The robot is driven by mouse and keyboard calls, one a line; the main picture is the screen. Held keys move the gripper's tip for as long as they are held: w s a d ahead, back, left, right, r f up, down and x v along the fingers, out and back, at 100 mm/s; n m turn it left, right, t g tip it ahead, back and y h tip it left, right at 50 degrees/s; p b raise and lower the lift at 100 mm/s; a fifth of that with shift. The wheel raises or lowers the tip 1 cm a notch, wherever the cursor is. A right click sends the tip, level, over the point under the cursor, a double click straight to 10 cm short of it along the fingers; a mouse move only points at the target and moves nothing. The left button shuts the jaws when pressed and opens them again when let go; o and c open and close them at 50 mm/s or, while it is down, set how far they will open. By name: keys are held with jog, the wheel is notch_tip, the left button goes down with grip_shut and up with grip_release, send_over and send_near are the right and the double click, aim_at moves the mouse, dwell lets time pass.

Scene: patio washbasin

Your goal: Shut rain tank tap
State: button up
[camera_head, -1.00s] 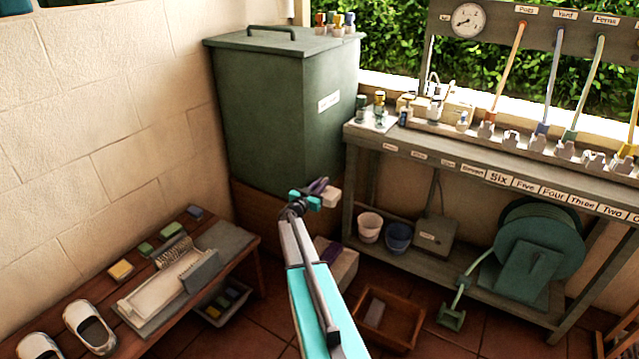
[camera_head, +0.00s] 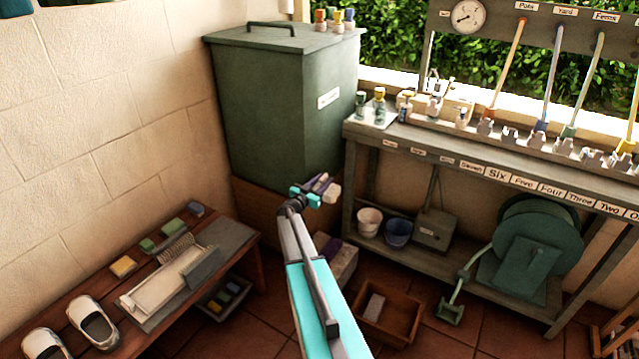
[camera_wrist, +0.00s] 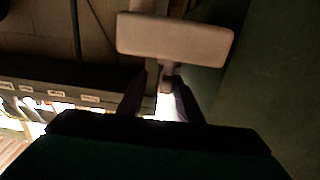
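The rain tank (camera_head: 265,100) is a large dark green bin with a lid and a pale label, standing in the back corner. A pale bar-shaped tap handle (camera_head: 334,193) shows at its lower front right. In the wrist view the handle (camera_wrist: 175,38) lies crosswise on a short stem. My gripper (camera_head: 319,184) is at the handle. In the wrist view its two purple fingers (camera_wrist: 160,100) stand apart, with the stem's end around the tips, nearer the right finger. I cannot tell whether they touch it. The tap's spout is hard to make out.
A workbench (camera_head: 450,153) with labels and coloured levers stands to the right, with a hose reel (camera_head: 540,245) below. A low wooden bench (camera_head: 235,262) with shoes and brushes is at left. A wooden crate (camera_head: 408,312) lies on the tiled floor.

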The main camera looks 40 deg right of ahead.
jog(key=shift+w+r, duration=0.1)
jog(key=shift+w, duration=0.1)
jog(key=shift+a, duration=0.15)
jog(key=shift+a, duration=0.55)
jog(key=v, duration=1.2)
jog(key=shift+s+a, duration=0.2)
jog(key=shift+s, duration=0.05)
